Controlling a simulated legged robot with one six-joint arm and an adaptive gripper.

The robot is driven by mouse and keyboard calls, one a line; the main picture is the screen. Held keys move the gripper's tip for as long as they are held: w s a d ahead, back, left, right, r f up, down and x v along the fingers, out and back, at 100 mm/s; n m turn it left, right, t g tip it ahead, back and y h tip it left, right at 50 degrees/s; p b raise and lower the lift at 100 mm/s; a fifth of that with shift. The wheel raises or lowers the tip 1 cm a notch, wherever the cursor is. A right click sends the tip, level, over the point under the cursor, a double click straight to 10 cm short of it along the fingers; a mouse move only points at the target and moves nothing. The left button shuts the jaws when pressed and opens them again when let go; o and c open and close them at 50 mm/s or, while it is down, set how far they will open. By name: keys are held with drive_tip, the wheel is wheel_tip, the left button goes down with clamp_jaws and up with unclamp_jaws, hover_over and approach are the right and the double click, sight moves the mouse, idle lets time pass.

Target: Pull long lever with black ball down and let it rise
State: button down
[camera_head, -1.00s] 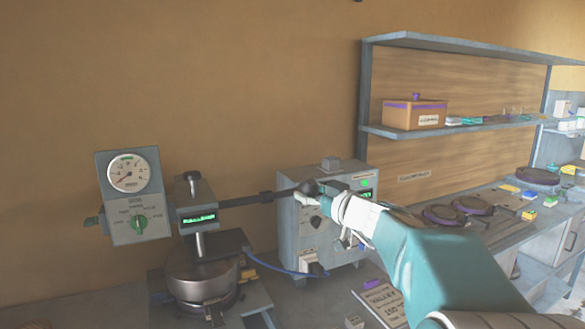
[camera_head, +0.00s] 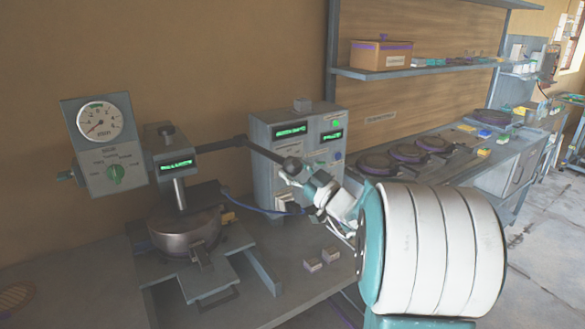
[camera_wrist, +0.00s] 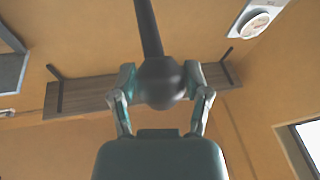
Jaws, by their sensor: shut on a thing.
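The long lever (camera_head: 262,151) runs right from the press head (camera_head: 172,157) and slopes down past its joint to the black ball (camera_head: 292,166) at its end. My gripper (camera_head: 302,178) is at the ball, in front of the grey control box. In the wrist view, my gripper (camera_wrist: 161,88) has its two fingers on either side of the ball (camera_wrist: 160,80), shut on it. The lever's dark rod (camera_wrist: 148,28) leads away toward the top of that view. In the head view my own wrist partly hides the fingers.
The press has a round metal pot (camera_head: 184,234) and a gauge panel (camera_head: 104,145). The control box (camera_head: 262,172) stands close behind the ball and gripper. Two small blocks (camera_head: 322,260) lie on the bench below. A shelf (camera_head: 420,69) hangs behind at right.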

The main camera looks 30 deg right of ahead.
drive_tip(key=shift+r, duration=0.2)
drive_tip(key=shift+c, duration=0.4)
unclamp_jaws()
drive_tip(key=shift+a, duration=0.1)
drive_tip(key=shift+f, duration=0.1)
drive_tip(key=v, duration=1.2)
drive_tip(key=shift+w+f, duration=0.1)
drive_tip(key=shift+f, duration=0.05)
